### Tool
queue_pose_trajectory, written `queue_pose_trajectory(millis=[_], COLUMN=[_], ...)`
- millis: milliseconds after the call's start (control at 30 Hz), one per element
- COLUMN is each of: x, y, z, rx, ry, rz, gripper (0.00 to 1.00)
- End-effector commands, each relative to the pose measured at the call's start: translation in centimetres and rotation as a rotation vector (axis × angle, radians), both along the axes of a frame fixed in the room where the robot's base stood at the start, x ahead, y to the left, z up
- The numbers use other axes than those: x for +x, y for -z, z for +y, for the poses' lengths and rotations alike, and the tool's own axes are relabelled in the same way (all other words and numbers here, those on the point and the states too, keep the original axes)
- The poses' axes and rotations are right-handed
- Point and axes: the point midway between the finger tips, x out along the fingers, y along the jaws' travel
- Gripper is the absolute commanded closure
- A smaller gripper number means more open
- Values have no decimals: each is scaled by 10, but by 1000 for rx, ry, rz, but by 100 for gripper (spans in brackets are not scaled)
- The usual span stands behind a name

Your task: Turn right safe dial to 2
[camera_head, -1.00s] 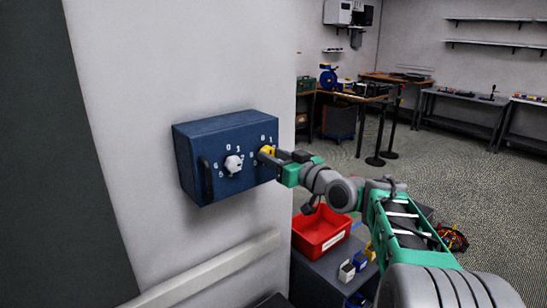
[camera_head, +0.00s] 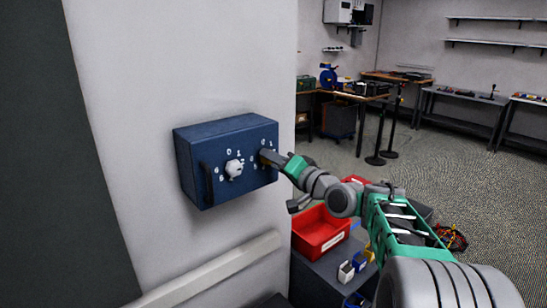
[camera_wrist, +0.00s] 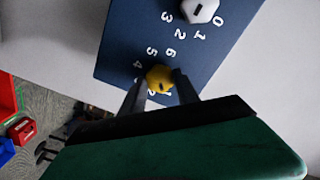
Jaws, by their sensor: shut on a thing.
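The blue safe (camera_head: 225,135) is fixed to the white wall, with a dark handle (camera_head: 206,182) on its left side. Its left dial (camera_head: 234,168) is white, with numbers around it. The right dial is yellow and mostly hidden by my gripper in the head view; it shows clearly in the wrist view (camera_wrist: 159,78). My gripper (camera_head: 265,156) is shut on the right dial, one finger on each side of it. In the wrist view the digits 4, 5 and 6 show beside the yellow dial; its other digits are partly covered. I cannot tell which number it points to.
A pale rail (camera_head: 215,270) runs along the wall below. Workbenches stand farther back.

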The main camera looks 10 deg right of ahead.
Motion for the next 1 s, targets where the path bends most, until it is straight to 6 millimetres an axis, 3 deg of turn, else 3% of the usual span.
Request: queue_pose_trajectory(millis=[500,1000], x=[0,0], y=[-3,0], z=[0,0], rx=[414,597], ry=[0,0], rz=[208,298], gripper=[100,100])
